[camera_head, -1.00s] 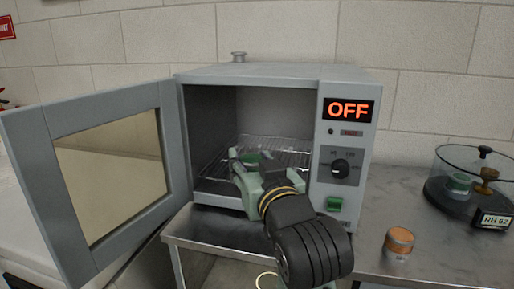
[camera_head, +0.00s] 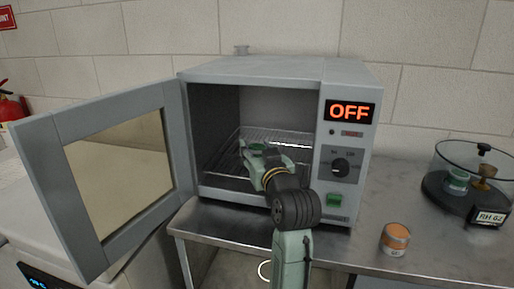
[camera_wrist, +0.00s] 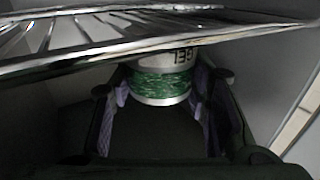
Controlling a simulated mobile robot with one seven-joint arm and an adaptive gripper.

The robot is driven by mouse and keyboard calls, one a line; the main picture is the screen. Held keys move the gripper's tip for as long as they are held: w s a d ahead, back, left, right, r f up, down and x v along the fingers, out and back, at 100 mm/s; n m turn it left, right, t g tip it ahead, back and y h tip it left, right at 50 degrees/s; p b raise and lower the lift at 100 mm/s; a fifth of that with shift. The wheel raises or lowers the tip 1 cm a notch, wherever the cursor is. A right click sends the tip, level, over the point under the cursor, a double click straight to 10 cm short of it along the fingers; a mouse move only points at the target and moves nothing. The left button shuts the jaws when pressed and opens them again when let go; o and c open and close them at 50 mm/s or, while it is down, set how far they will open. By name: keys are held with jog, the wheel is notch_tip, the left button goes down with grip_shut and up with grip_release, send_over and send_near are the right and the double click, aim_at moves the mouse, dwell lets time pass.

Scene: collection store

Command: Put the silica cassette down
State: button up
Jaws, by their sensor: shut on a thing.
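The silica cassette (camera_wrist: 160,85) is a short round canister with green beads, a pale band lettered GEL and a metal rim. In the wrist view it sits between the two fingers of my gripper (camera_wrist: 162,97), which is shut on it. The lettering appears upside down there.
The oven door (camera_head: 110,175) stands wide open at the left. The oven display (camera_head: 349,112) reads OFF. An orange-filled canister (camera_head: 395,239) stands on the bench at the right. A glass desiccator (camera_head: 475,178) with a green canister inside is farther right. Bare rack shows beyond my gripper.

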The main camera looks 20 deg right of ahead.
jog(key=shift+f, duration=0.15)
jog(key=shift+f, duration=0.15)
jog(key=o, duration=1.2)
jog(key=shift+r, duration=0.25)
jog(key=s+b, duration=0.1)
jog(key=s, duration=0.7)
jog(key=s+b, duration=0.1)
jog(key=s, duration=0.3)
jog(key=shift+a+b, duration=0.3)
jog(key=shift+a, duration=0.05)
